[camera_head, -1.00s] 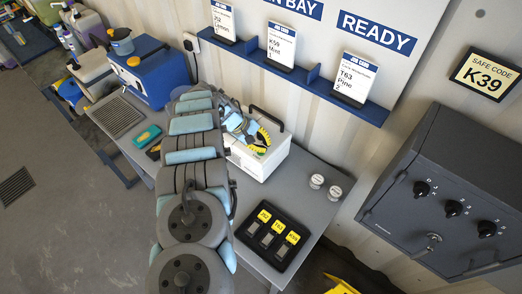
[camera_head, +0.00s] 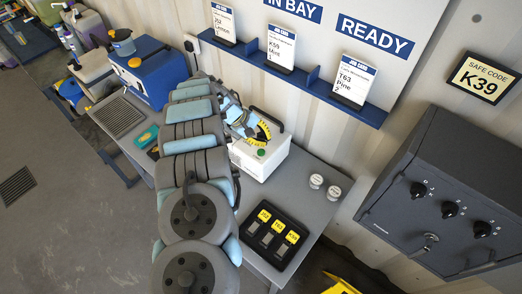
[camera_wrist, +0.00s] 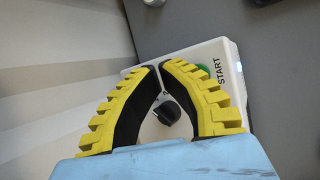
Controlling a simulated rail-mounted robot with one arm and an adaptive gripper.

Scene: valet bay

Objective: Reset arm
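My arm (camera_head: 190,150) reaches from the bottom of the head view toward a white box (camera_head: 272,160) on the grey bench. My gripper (camera_head: 258,131) is over the box top, and its yellow-ridged fingers show there. In the wrist view my gripper (camera_wrist: 158,66) has two black fingers with yellow ridges. They curve inward, with a gap between them and nothing held. A dark knob (camera_wrist: 167,110) on the white box shows through that gap. A green button (camera_wrist: 203,67) marked START is just beyond the right fingertip. Contact with the box cannot be made out.
A black tray (camera_head: 249,251) with yellow-tagged items and two small white-lidded pots (camera_head: 316,181) are on the bench. A blue case (camera_head: 150,75) stands behind left. A dark safe (camera_head: 450,190) is at right. Job cards stand on a blue wall shelf (camera_head: 313,76).

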